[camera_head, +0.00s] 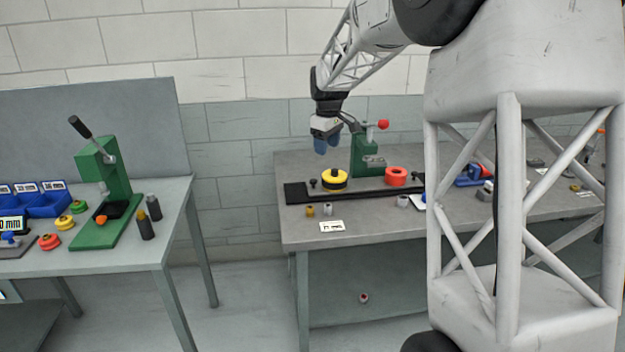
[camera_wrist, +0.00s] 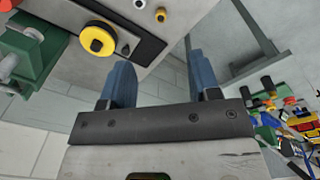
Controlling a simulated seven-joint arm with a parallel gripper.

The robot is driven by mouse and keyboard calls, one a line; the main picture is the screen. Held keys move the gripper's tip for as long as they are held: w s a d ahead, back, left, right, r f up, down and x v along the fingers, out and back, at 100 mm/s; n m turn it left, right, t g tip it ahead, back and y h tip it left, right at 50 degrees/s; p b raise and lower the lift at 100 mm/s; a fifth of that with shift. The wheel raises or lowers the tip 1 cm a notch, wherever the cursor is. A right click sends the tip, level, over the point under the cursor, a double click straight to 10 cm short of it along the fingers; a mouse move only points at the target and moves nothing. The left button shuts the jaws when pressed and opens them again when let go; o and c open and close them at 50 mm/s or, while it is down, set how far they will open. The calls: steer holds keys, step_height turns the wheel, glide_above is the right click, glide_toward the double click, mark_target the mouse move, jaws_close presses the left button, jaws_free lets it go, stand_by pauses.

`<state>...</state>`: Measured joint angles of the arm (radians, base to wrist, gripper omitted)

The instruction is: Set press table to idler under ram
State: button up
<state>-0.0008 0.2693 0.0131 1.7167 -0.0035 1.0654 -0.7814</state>
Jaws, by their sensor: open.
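The green press (camera_head: 364,158) with a red-knobbed lever (camera_head: 382,124) stands at the back of the right bench. In front of it a long black base (camera_head: 295,194) carries a grey sliding table (camera_head: 365,186) with small black knobs near both ends. A yellow roller (camera_head: 335,182) sits on the table's left part and a red roller (camera_head: 396,177) on its right part. Which is the idler, and what lies under the ram, I cannot tell. My gripper (camera_head: 327,145) is open and empty, above and behind the yellow roller. In the wrist view its blue fingers (camera_wrist: 160,74) are apart; the yellow roller (camera_wrist: 97,39) shows beyond.
Small brass (camera_head: 309,211) and grey (camera_head: 402,201) parts and a white card (camera_head: 331,226) lie along the bench front. A blue tool (camera_head: 472,176) lies to the right. A second green press (camera_head: 110,180) stands on the left bench (camera_head: 174,215). A floor gap separates the benches.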

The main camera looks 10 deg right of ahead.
steer(key=w+f+n, duration=0.2)
steer(key=w+f, duration=0.4)
steer(key=w, duration=0.5)
steer(key=n, duration=0.2)
glide_above(313, 180)
steer(key=shift+g, duration=0.4)
step_height(313, 180, down, 10)
steer(key=shift+d, duration=0.1)
steer(key=shift+w+f+n, duration=0.1)
steer(key=shift+f+n, duration=0.05)
steer(key=shift+n, duration=0.15)
steer(key=shift+f, duration=3.9)
steer(key=shift+c, duration=0.5)
jaws_close()
